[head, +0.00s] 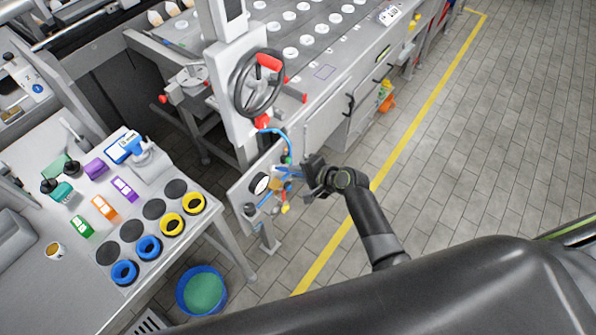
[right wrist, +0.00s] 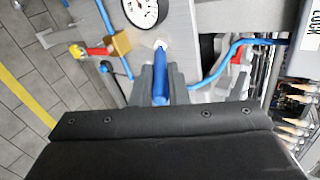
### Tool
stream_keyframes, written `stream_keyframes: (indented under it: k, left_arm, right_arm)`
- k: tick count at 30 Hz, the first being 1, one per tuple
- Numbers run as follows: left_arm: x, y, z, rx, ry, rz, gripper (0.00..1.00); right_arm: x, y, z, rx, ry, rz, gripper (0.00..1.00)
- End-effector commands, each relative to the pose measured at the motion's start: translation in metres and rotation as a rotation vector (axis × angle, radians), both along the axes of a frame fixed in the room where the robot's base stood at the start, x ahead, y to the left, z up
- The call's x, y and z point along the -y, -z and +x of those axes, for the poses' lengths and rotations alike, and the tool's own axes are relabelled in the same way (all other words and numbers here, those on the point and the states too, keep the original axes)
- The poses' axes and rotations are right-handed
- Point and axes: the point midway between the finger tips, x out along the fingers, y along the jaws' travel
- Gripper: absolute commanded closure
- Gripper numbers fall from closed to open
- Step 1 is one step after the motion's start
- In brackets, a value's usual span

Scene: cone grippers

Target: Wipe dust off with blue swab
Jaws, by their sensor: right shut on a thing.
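My right gripper (head: 306,176) is at the panel on the end of the machine. In the right wrist view its grey fingers (right wrist: 160,82) are shut on the blue swab (right wrist: 160,90), a blue stick with a pale tip. The tip points at the grey panel (right wrist: 185,25), just below the round white gauge (right wrist: 145,8); I cannot tell whether it touches. The gauge also shows in the head view (head: 260,184), left of the gripper. I cannot make out any dust. My left gripper is not in view.
Blue hose (right wrist: 225,62), a brass block (right wrist: 119,43) and a red-and-yellow valve (right wrist: 90,51) sit close around the gripper. At left, a table (head: 40,295) bears blue and yellow rings and coloured blocks. A blue bin (head: 180,292) stands on the floor. The right floor is clear.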

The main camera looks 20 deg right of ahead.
Motion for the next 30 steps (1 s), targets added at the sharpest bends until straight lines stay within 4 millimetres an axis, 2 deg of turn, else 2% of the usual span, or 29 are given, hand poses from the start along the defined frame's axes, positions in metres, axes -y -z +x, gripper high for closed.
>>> stream_keyframes:
  k: [5,13,21,30]
  left_arm:
    - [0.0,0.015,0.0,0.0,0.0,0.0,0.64]
    - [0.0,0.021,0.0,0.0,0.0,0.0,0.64]
    - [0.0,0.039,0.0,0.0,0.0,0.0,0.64]
    - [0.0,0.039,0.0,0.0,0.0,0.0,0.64]
  right_arm:
    - [0.0,0.02,0.001,-0.001,0.001,0.001,1.0]
    - [-0.001,0.028,0.001,0.0,0.0,0.0,1.0]
    - [0.0,0.051,-0.001,0.0,0.001,0.001,1.0]
    - [0.001,0.053,-0.001,0.0,0.001,0.001,1.0]
